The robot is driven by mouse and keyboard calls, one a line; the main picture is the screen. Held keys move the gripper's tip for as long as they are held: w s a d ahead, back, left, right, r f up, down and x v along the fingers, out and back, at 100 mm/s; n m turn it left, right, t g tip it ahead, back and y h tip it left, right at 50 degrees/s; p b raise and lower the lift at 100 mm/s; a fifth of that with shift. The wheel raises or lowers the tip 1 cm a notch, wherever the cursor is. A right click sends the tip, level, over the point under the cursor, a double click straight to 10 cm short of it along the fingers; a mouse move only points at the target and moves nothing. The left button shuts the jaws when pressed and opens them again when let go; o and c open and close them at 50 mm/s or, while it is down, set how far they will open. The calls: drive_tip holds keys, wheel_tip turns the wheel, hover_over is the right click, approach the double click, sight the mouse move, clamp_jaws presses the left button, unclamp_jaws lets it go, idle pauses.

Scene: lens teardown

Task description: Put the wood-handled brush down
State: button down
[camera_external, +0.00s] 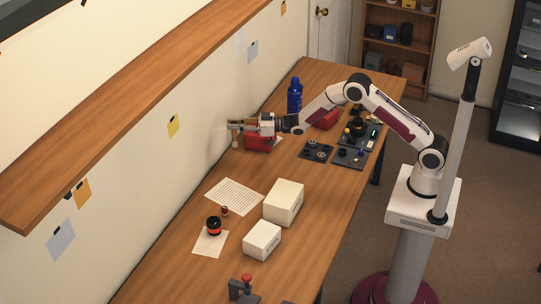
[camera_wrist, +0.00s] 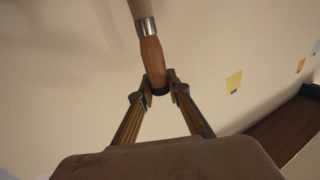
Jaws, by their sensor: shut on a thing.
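The wood-handled brush (camera_wrist: 151,55) shows in the wrist view, with an orange-brown wooden handle, a silver metal band and a pale upper part that runs out of the top of the picture. My gripper (camera_wrist: 160,88) is shut on the dark end of the handle. In the external view my gripper (camera_external: 232,126) is held out level near the wall, at the left of the red bin (camera_external: 258,143). The brush is small and hard to make out there, a pale shape at the fingertips.
The wooden table (camera_external: 165,262) runs along the wall. A blue bottle (camera_external: 295,96) stands behind my forearm. Dark trays (camera_external: 316,151) lie at the right. A shelf (camera_external: 120,110) overhangs at the left.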

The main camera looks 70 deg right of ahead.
sight(235, 147)
drive_tip(key=shift+f, duration=3.1)
drive_tip(key=shift+f, duration=1.85)
drive_tip(key=shift+f, duration=0.15)
drive_tip(key=c, duration=1.9)
unclamp_jaws()
